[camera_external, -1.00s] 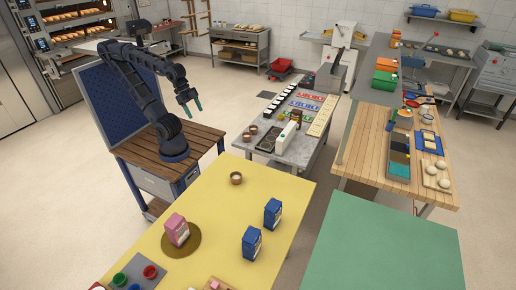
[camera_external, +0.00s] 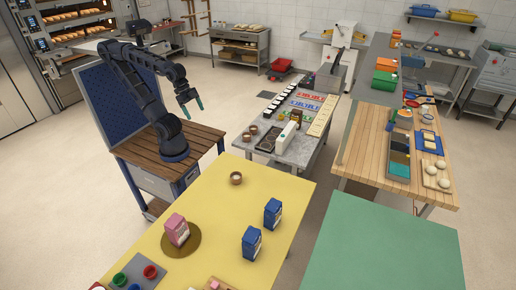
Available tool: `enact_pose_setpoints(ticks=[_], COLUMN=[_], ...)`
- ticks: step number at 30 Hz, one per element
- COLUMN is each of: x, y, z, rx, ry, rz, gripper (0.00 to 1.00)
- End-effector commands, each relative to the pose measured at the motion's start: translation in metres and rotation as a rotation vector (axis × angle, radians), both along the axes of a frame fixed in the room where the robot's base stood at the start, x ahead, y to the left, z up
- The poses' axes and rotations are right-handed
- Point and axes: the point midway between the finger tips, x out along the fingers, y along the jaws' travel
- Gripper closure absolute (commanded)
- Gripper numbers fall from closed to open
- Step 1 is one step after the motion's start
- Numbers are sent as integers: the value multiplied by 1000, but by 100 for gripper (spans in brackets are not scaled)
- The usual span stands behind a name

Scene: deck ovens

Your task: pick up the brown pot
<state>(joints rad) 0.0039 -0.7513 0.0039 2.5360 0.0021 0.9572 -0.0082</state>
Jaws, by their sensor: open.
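A small brown pot (camera_external: 236,179) with pale contents stands on the far part of the yellow table (camera_external: 210,210). Two more small brown pots (camera_external: 252,130) stand at the near left corner of the grey table. I cannot tell which of these the task means. My gripper (camera_external: 190,104) is open and empty, pointing down in the air above and to the left of the grey table. It is well apart from all the pots.
On the yellow table stand a pink carton (camera_external: 176,230) on a round brown mat and two blue cartons (camera_external: 251,243). A green table (camera_external: 385,250) at the front right is bare.

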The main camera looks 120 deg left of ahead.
Motion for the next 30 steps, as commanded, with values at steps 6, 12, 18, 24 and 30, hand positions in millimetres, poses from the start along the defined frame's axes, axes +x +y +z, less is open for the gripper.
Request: enact_pose_setpoints(ticks=[6, 12, 18, 24, 30], x=[25, 63, 101, 136, 168], y=[-1, -2, -5, -7, -10], z=[-8, -26, -50, -80, -115], rx=[-43, -108, -161, -203, -232], ry=[37, 93, 147, 199, 246], rz=[91, 251, 415, 584, 756], gripper=[12, 12, 12, 12, 12])
